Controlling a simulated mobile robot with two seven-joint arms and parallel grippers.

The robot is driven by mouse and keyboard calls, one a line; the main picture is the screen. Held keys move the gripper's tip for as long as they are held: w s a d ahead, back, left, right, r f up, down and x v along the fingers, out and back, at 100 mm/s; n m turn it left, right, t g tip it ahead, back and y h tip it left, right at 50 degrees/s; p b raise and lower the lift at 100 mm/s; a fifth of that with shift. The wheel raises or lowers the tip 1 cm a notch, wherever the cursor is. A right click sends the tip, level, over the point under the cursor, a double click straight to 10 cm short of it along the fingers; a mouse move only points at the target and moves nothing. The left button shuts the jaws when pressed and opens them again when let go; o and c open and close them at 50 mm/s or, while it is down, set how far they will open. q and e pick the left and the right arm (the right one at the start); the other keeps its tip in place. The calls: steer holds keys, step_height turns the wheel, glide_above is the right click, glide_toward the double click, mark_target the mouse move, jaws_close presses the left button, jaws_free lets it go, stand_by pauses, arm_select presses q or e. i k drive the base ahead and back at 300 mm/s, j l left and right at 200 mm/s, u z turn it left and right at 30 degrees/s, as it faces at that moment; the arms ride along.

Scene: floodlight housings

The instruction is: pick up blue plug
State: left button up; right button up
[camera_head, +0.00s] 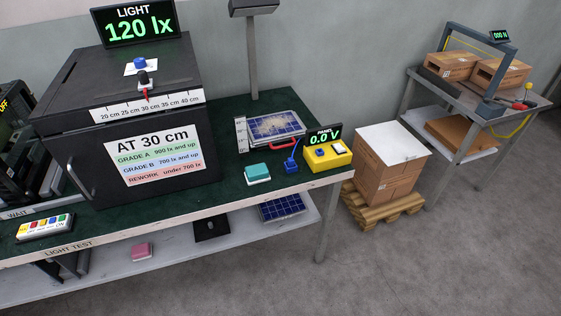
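A small blue plug-like piece (291,167) lies on the green bench top (225,200) near its front edge, just left of the yellow meter box (328,156). A thin blue cord rises from it toward the meter. A second blue item, a round cap (140,63), sits on a white card on top of the black test box; it is too small to tell what it is. Neither of my grippers is in view.
The tall black box (62,150) fills the bench's left part. A teal block (257,173) lies left of the blue piece, and a solar panel (272,127) with a red handle lies behind. A lamp post (252,60) stands at the back. Cartons (388,170) stand right of the bench.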

mark_target(290, 162)
steer(key=i+j, duration=0.1)
steer(key=j, duration=0.5)
steer(key=i+j+z, duration=0.15)
steer(key=j, duration=1)
